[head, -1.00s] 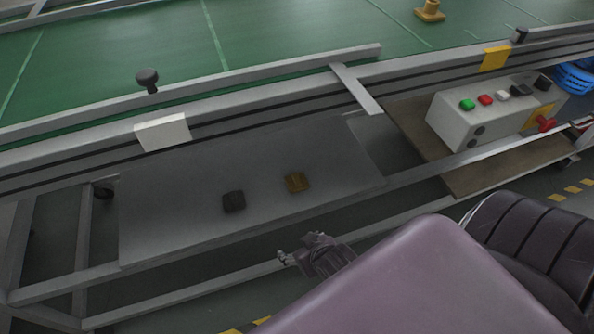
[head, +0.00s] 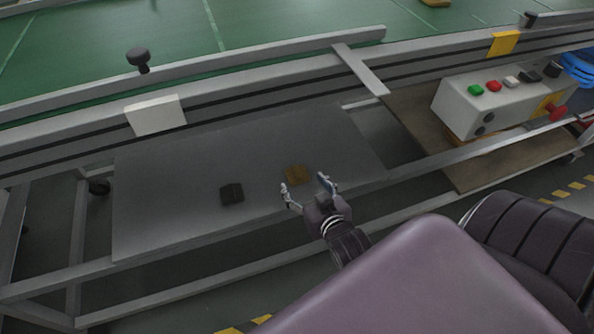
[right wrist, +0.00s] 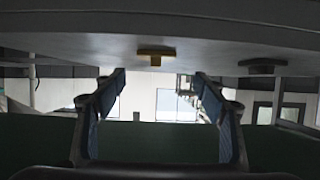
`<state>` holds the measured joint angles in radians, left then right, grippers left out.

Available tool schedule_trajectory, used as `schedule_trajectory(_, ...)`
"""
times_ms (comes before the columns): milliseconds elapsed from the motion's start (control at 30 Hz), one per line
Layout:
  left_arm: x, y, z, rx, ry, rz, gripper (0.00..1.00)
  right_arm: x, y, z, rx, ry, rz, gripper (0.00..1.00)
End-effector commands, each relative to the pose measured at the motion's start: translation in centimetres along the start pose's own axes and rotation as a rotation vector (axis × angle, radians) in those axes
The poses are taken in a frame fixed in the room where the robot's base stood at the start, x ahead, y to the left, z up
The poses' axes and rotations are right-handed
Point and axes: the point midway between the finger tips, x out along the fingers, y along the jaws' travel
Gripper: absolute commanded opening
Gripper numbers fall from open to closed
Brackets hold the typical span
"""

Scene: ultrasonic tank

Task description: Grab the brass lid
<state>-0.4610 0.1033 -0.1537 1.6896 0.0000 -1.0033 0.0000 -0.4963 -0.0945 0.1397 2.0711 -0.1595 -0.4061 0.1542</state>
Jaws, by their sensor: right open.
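In the right wrist view, which looks upside down, the brass lid (right wrist: 155,51) shows with a small knob, beyond and between the fingers. The open fingers (right wrist: 159,78) also show in the right wrist view. I cannot tell the exact gap to the lid. My left gripper is not in view.
A dark lid-like piece (head: 231,193) lies on the shelf left of the brass lid. The conveyor's frame rail (head: 240,100) runs above and behind. The shelf's front rail (head: 420,168) passes near my right arm. A control box (head: 470,105) stands to the right.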

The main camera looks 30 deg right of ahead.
Motion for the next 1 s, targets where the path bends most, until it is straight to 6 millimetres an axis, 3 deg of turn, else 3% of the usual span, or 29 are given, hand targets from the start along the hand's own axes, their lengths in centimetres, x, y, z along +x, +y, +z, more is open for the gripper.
schedule_trajectory(367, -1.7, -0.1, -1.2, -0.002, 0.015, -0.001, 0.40, 3.5, 0.3, -0.2, 0.003, 0.016, 0.003, 0.65)
schedule_trajectory(633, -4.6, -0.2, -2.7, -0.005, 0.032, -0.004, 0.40, 6.9, 0.6, -0.3, 0.003, 0.015, 0.002, 0.65)
schedule_trajectory(1000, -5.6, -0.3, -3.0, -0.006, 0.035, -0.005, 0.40, 7.8, 0.6, -0.4, 0.004, 0.013, 0.002, 0.65)
